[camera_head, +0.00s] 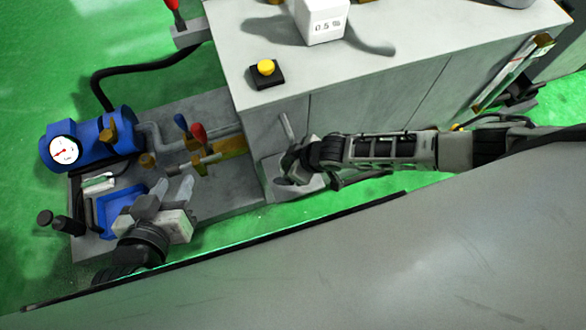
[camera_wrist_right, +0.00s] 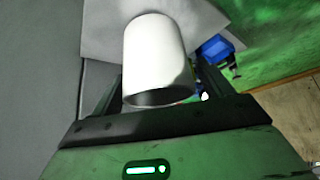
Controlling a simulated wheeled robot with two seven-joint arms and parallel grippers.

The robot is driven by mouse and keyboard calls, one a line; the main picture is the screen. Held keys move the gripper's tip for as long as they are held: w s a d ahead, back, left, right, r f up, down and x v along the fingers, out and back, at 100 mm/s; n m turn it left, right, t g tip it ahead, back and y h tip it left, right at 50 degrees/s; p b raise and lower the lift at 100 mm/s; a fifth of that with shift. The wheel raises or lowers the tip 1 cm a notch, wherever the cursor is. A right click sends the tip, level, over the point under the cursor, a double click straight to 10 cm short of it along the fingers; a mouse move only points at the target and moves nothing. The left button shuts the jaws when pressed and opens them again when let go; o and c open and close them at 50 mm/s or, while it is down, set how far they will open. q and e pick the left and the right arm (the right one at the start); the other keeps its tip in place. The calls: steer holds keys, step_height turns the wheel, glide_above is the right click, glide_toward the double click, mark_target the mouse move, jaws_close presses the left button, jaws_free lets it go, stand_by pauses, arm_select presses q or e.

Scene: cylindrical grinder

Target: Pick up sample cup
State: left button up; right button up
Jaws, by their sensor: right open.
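The sample cup, a white cylinder (camera_wrist_right: 155,50), stands out in the right wrist view, with its dark open end toward the camera. My right gripper (camera_wrist_right: 160,82) is open, one finger on each side of the cup; I cannot tell whether either touches it. In the head view my right gripper (camera_head: 290,165) is at the low grey ledge (camera_head: 306,185) on the bench's front left corner, and I cannot make out the cup there. My left gripper (camera_head: 170,194) has its two fingers apart over the blue tray area at lower left, with nothing seen between them.
A grey bench (camera_head: 400,40) carries a yellow button (camera_head: 265,67) and a white box (camera_head: 322,20). A blue machine with a gauge (camera_head: 64,150), red and blue levers and a blue tray (camera_head: 120,208) stands at the left. Green floor (camera_head: 40,45) lies open beyond.

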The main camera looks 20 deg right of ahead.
steer(key=c, duration=1.1)
steer(key=shift+c, duration=0.2)
steer(key=shift+d+r, duration=0.1)
steer(key=shift+r, duration=0.05)
